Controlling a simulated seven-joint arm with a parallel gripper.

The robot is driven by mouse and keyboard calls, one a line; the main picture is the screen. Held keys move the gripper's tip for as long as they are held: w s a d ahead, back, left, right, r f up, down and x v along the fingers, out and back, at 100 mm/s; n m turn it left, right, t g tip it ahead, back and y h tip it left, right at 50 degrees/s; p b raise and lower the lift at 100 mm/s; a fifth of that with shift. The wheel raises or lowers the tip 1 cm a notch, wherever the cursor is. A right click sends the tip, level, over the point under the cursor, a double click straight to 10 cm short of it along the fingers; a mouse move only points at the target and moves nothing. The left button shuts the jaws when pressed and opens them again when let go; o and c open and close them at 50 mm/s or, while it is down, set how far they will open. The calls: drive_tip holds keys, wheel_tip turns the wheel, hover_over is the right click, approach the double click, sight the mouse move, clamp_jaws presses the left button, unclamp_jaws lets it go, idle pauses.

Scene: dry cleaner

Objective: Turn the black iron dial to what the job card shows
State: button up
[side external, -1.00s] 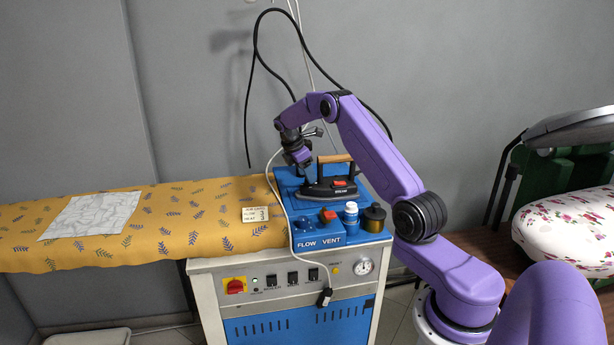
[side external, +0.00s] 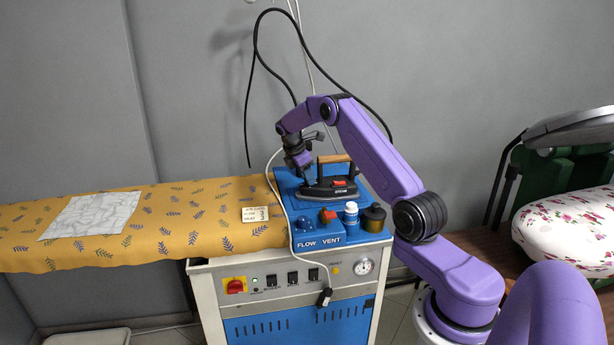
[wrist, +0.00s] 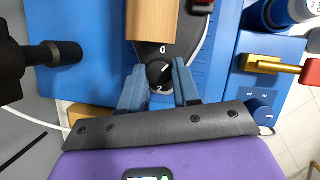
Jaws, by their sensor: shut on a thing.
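The black iron (side external: 331,187) with a wooden handle rests on the blue worktop in the side view. In the wrist view its round black dial (wrist: 159,72) shows a pale pointer mark towards the upper right. A 0 is printed above the dial and a 2 below it. My gripper (wrist: 160,82) is at the dial, with a blue-grey finger on either side, shut on it. In the side view my gripper (side external: 303,165) hangs at the iron's left end and hides the dial. The job card (side external: 255,214) lies on the yellow cloth; its writing is too small to read surely.
A white cord (side external: 281,195) hangs beside my gripper. A pale cloth piece (side external: 92,214) lies far left.

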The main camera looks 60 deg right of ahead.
drive_tip(key=m, duration=0.2)
drive_tip(key=m+g, duration=0.1)
drive_tip(key=m, duration=0.1)
drive_tip(key=shift+w+d+y, duration=0.15)
drive_tip(key=shift+y, duration=0.25)
drive_tip(key=shift+m+g+y, duration=0.4)
drive_tip(key=shift+m+g, duration=0.1)
drive_tip(key=shift+m, duration=1.3)
drive_tip(key=o, duration=1.1)
drive_tip(key=shift+c, duration=0.2)
drive_tip(key=shift+n, duration=0.4)
